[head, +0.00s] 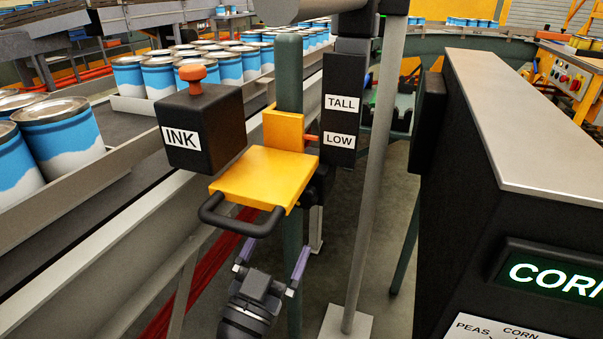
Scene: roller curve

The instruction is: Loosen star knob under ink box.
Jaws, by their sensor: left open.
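The black ink box (222,125), labelled INK and with an orange knob (193,78) on top, sits at the back left of a yellow bracket (262,178). A black loop handle (240,228) is on the bracket's front edge. The bracket is mounted on a green post (290,75). A dark part (320,185) shows at the bracket's right side; I cannot tell whether it is the star knob. My left gripper (271,262) is open and empty, below the bracket and handle, with its fingers on either side pointing up. My right gripper is not in view.
A black plate (339,112) marked TALL and LOW stands behind the bracket. A grey pole (372,180) rises to its right. A conveyor (120,215) with blue-and-white cans runs along the left. A black cabinet (470,180) with a CORN display fills the right.

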